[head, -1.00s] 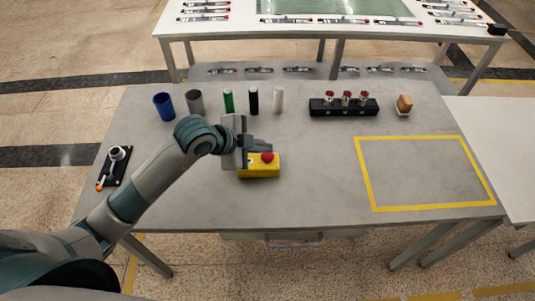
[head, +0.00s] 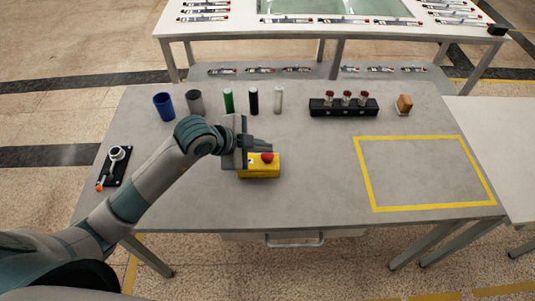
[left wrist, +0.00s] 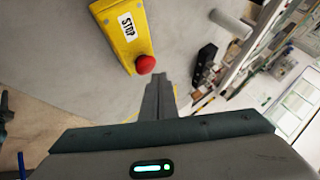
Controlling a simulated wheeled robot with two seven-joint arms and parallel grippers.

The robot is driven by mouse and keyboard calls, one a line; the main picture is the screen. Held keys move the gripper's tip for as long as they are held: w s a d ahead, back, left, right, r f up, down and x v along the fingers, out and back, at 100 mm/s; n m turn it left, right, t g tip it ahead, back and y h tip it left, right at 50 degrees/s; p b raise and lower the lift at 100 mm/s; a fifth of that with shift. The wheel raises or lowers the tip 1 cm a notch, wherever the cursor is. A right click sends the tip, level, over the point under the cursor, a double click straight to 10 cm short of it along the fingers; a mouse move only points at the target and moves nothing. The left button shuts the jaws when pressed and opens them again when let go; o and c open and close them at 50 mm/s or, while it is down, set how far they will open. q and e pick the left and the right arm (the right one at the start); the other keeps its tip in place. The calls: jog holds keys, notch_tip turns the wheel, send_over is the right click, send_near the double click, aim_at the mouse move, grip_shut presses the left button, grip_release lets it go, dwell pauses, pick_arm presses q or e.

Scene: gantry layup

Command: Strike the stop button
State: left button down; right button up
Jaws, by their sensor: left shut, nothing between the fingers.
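The stop button is a red mushroom button (head: 267,158) on a yellow box (head: 259,171) that stands on the grey table. In the left wrist view, the red button (left wrist: 145,64) and the yellow box (left wrist: 118,32) with its STOP label show near the top. My left gripper (head: 270,144) is shut and empty. Its fingertips are just above and behind the red button in the head view. In the left wrist view the shut fingertips (left wrist: 158,78) appear close to the button; I cannot tell if they touch. My right gripper is not in view.
Behind stand a blue cup (head: 163,106), a grey cup (head: 195,102) and green, black and white cylinders. A black rack (head: 343,107) with red-topped parts is further right. A black lever fixture (head: 114,168) lies left. The yellow-taped area (head: 425,172) is clear.

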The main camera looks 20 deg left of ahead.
aim_at(264, 157)
pick_arm(q)
jog(key=shift+f+b, duration=0.3)
jog(key=shift+f, duration=0.6)
dwell(0.8)
jog(key=shift+r, duration=0.15)
jog(key=shift+r+p, duration=0.85)
jog(key=shift+p, duration=0.15)
notch_tip(264, 157, up, 5)
jog(key=p, duration=0.5)
dwell(0.7)
